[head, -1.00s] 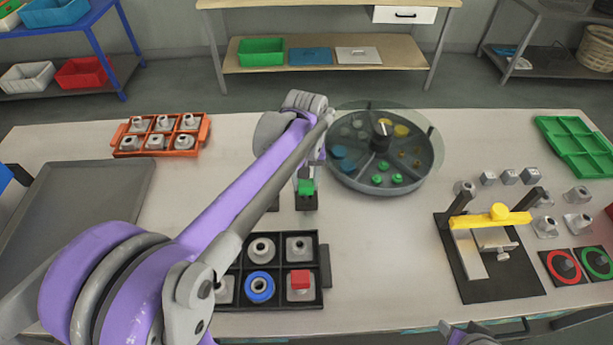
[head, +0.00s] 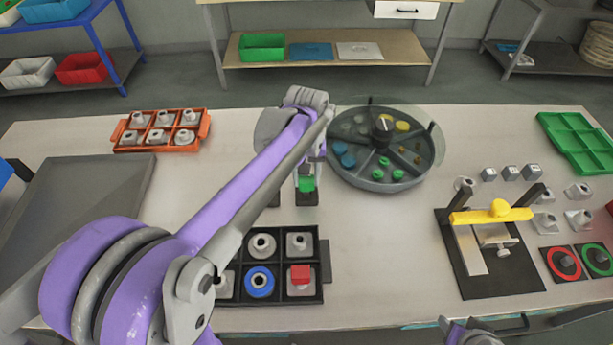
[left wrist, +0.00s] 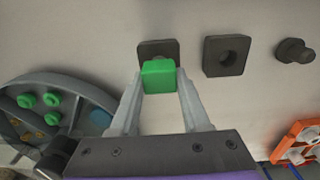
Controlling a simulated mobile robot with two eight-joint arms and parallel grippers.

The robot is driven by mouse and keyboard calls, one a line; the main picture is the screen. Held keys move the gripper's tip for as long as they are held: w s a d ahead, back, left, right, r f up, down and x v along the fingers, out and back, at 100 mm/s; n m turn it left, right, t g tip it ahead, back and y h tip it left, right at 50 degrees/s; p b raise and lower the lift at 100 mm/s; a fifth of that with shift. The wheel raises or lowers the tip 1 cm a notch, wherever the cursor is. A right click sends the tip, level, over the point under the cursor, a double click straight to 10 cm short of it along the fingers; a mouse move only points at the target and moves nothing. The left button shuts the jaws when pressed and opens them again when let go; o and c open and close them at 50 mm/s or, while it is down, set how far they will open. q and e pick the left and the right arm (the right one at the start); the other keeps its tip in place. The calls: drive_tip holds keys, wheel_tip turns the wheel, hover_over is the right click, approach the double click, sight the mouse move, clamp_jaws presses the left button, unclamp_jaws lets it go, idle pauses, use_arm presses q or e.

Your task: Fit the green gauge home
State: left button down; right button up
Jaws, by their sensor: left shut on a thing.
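The green gauge (head: 306,184) is a small green block held in my left gripper (left wrist: 158,82), whose two fingers are closed on its sides. In the left wrist view the gauge (left wrist: 159,76) overlaps the front of a dark square block (left wrist: 157,47), which shows behind it. In the head view that dark block (head: 306,199) sits on the table right under the gauge. I cannot tell whether they touch, and any opening in the block is hidden. My right gripper (head: 470,336) is only partly in view at the bottom edge.
A second dark square block with a round hole (left wrist: 227,56) and a dark round knob (left wrist: 295,50) stand beside it. A round carousel (head: 425,172) with small coloured parts is close on the right. A black tray (head: 280,270) lies in front, an orange rack (head: 125,148) back left.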

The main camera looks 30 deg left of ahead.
use_arm(q)
drive_tip(key=shift+f+b, duration=0.4)
drive_tip(key=shift+f, duration=0.4)
use_arm(e)
drive_tip(key=shift+s+f, duration=0.2)
drive_tip(key=shift+f, duration=0.4)
use_arm(q)
drive_tip(key=shift+s+f, duration=0.15)
drive_tip(key=shift+f, duration=0.1)
use_arm(e)
drive_tip(key=shift+s+f, duration=0.25)
idle(2.0)
use_arm(q)
drive_tip(key=shift+c, duration=1.5)
unclamp_jaws()
